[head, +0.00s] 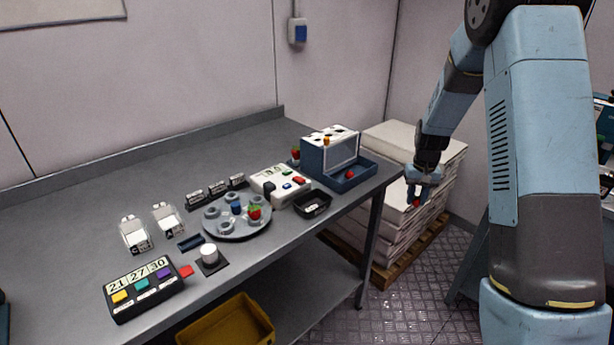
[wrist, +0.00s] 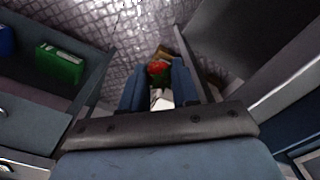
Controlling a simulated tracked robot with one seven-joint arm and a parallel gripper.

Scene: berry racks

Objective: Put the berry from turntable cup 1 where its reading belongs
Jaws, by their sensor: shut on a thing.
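My gripper (head: 423,190) hangs off the right end of the bench, in front of the pale stack. It is shut on a red berry (head: 416,203), which also shows between the fingers (wrist: 157,85) in the wrist view (wrist: 157,68). The round grey turntable (head: 237,231) stands on the bench with several cups around it. A red berry with green leaves (head: 254,212) sits in its front right cup. The cup numbers are too small to read.
A blue box (head: 318,172) has a red berry (head: 350,174) in its front tray. A white instrument (head: 268,176), a black tray (head: 312,207), two white racks (head: 134,234) (head: 167,218) and a 21/27/30 display box (head: 145,293) share the bench. A yellow bin (head: 228,325) sits below.

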